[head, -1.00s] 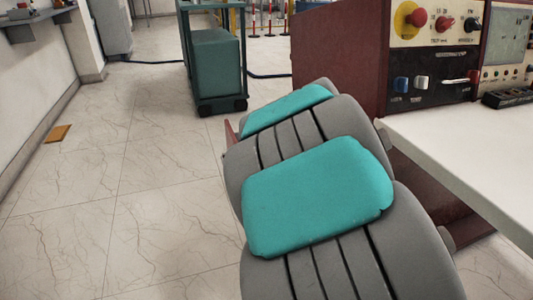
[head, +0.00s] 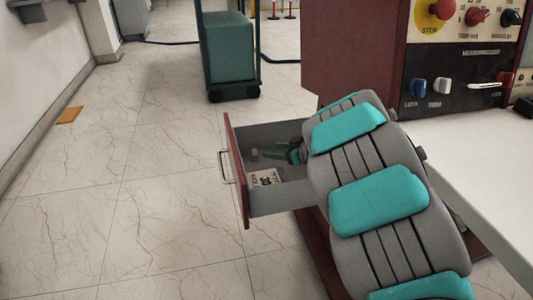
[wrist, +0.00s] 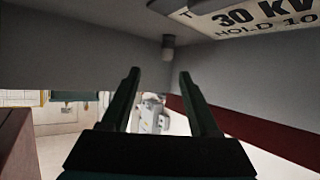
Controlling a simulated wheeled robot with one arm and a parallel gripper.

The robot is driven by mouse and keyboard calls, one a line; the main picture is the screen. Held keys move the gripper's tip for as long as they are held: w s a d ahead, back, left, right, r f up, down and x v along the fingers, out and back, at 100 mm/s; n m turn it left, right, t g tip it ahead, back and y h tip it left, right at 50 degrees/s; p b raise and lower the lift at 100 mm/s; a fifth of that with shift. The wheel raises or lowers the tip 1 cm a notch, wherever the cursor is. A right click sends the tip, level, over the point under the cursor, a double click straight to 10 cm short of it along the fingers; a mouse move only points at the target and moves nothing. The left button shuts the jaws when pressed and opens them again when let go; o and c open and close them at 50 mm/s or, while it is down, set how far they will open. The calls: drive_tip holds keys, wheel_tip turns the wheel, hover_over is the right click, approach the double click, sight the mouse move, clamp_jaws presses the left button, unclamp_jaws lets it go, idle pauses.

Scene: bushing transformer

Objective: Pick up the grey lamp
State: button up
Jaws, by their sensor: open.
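The grey lamp (head: 254,154) is a small grey piece inside the open drawer (head: 238,165), near the corner of its red front and far wall. In the wrist view the lamp (wrist: 168,46) shows at the drawer corner, ahead of the fingertips and slightly right of midway between them. My gripper (head: 292,152) is inside the drawer, to the right of the lamp and apart from it. In the wrist view my gripper (wrist: 159,74) is open, with nothing between its fingers.
A printed card (head: 265,177) lies on the drawer floor near the lamp; its text shows in the wrist view (wrist: 262,14). The drawer's walls and red front bound the space. A white tabletop (head: 470,150) and a control panel (head: 460,75) stand at the right.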

sight(257, 151)
drive_tip(key=shift+w+a+f, duration=0.1)
drive_tip(key=shift+a+f, duration=0.3)
drive_tip(key=shift+a, duration=0.15)
drive_tip(key=shift+b+x, duration=0.5)
drive_tip(key=shift+x, duration=2.95)
drive_tip(key=shift+a+r, duration=0.1)
drive_tip(key=shift+a, duration=0.1)
clamp_jaws()
